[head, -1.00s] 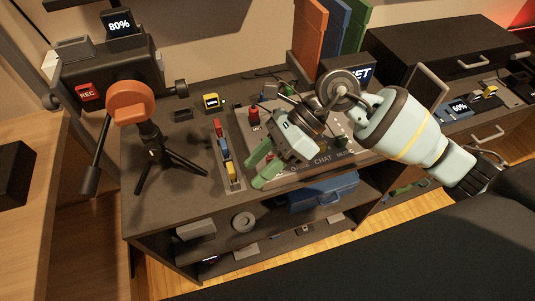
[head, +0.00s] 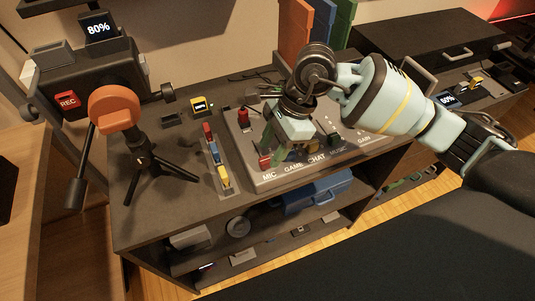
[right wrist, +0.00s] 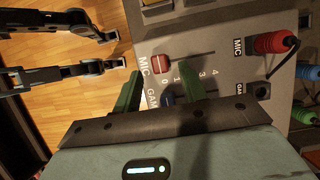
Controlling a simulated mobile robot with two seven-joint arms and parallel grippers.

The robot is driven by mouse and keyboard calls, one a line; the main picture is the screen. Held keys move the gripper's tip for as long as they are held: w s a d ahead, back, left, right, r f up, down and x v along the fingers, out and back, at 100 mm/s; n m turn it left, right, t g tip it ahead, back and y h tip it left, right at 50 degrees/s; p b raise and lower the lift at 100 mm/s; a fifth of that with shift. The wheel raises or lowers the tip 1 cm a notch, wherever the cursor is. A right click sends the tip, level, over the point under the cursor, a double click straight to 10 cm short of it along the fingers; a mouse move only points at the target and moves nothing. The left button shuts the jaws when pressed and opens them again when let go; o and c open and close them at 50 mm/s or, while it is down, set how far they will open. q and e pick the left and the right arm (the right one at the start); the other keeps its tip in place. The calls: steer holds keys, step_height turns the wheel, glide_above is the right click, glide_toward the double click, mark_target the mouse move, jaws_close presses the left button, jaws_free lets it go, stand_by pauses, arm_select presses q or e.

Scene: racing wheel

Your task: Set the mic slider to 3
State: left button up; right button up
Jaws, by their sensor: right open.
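The audio mixer (head: 262,184) lies on the desk with MIC, GAME and CHAT labels along its front. The red mic slider knob (head: 264,162) is at the front left of it. In the right wrist view the red knob (right wrist: 163,63) sits at the 0 end of its slot, which runs right toward 4. My right gripper (head: 276,148) is open and low over the mixer. The blue game knob (right wrist: 168,100) shows between the fingers. My left gripper is not in view.
A red plug (head: 244,117) with a cable stands behind the mic slider. A strip of red, blue and yellow knobs (head: 212,147) lies left of the mixer. A camera tripod (head: 147,160) stands further left. A blue case (head: 318,192) is on the shelf below.

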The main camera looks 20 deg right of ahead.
mark_target(266, 159)
steer(key=shift+x, duration=1.6)
jaws_close()
